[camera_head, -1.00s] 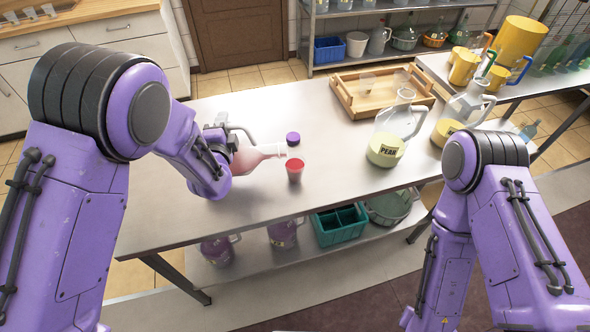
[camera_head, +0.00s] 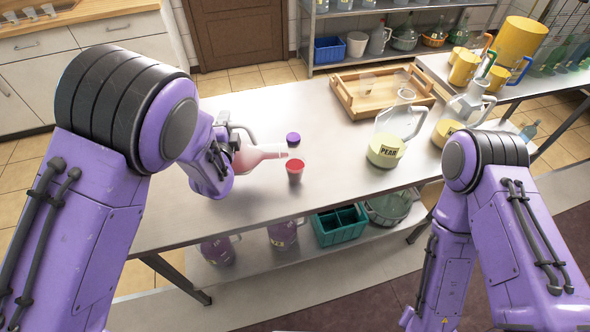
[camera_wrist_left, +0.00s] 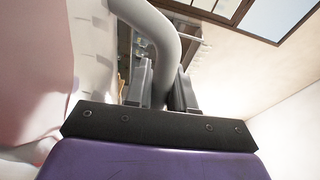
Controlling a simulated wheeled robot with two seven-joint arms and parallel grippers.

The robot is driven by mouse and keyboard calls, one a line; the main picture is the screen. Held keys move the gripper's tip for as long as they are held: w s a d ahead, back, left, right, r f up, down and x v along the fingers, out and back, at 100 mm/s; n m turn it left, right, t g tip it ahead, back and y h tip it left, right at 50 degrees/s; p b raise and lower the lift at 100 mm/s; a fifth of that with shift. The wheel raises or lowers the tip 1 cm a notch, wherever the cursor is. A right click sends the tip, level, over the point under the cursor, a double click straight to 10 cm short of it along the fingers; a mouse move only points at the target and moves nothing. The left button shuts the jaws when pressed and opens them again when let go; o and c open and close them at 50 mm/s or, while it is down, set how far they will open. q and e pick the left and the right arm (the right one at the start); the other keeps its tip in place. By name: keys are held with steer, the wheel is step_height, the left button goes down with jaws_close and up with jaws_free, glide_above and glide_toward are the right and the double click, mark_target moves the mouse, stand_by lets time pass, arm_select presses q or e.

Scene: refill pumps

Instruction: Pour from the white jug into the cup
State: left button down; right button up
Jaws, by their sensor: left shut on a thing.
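The white jug (camera_head: 254,155) lies tipped on its side in the air, a pinkish see-through body with its neck pointing right. Its mouth is just above and behind the cup (camera_head: 295,175), a small clear cup standing upright on the table with red liquid near its rim. I cannot make out a stream between them. My left gripper (camera_head: 224,135) is shut on the jug's handle, left of the cup. In the left wrist view, the fingers (camera_wrist_left: 161,88) clasp the grey handle (camera_wrist_left: 160,35), and the jug's body (camera_wrist_left: 35,65) fills the left side. My right gripper is out of view.
A purple cap (camera_head: 293,138) lies behind the cup. A jug labelled PEAR (camera_head: 386,150) and another jug (camera_head: 447,128) stand to the right. A wooden tray (camera_head: 350,108) sits at the back. A teal crate (camera_head: 340,226) is on the lower shelf. The table's front left is clear.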

arm_select(q)
steer(key=shift+d+r+m, duration=0.3)
steer(key=shift+d+r, duration=0.05)
steer(key=shift+d+r+h, duration=0.15)
steer(key=shift+d+h, duration=0.15)
steer(key=shift+d, duration=0.15)
steer(key=shift+w+d+r, duration=0.2)
steer(key=shift+d+r, duration=0.1)
steer(key=shift+r, duration=0.1)
stand_by(0.5)
steer(key=shift+s+a+f+b, duration=0.1)
steer(key=shift+a+f+b, duration=0.5)
steer(key=shift+f+b, duration=0.3)
steer(key=shift+r, duration=0.1)
steer(key=shift+a, duration=0.1)
